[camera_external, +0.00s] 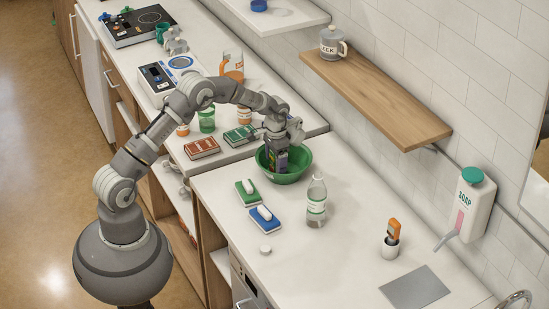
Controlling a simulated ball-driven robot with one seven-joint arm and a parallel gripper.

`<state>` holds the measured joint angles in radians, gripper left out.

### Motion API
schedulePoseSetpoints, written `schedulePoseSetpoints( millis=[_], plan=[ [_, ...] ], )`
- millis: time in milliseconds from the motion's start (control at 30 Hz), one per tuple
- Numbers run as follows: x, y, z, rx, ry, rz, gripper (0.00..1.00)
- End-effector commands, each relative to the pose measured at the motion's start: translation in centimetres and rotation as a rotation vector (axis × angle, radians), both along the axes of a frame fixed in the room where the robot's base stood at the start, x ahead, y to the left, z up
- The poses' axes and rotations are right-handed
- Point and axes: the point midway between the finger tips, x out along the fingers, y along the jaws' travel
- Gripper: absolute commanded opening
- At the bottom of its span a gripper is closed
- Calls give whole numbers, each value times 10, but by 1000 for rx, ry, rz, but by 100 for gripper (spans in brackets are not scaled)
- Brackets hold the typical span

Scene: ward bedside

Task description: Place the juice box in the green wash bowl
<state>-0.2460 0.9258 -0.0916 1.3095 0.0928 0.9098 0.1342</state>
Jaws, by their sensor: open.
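The green wash bowl (299,177) stands on the white counter near the middle of the view. A small upright dark box with a purple and yellowish face, which looks like the juice box (281,161), is inside the bowl. My gripper (276,146) points down over the bowl at the box's upper end. Its jaws are open, around or just beside the box top; I cannot tell whether they touch it. The gripper hides part of the box, and the bowl wall hides where its base rests.
A clear bottle (316,202) stands right of the bowl. Red (201,148) and green (238,135) boxes lie behind left. A wooden shelf (375,98) overhangs the back.

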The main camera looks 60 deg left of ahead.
Motion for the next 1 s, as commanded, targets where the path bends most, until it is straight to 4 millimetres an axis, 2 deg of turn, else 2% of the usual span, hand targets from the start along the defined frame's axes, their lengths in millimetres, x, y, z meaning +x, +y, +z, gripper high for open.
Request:
schedulePoseSetpoints(
  millis=[167, 500, 633, 800, 1000],
  plan=[
    [0, 0, 11, 0, -1, 0, 81],
    [1, 0, 89, 1, -2, 1, 81],
    [1, 0, 110, 0, -1, 1, 81],
    [0, 0, 122, 0, 0, 1, 81],
    [0, 0, 123, 0, 1, 1, 81]
  ],
)
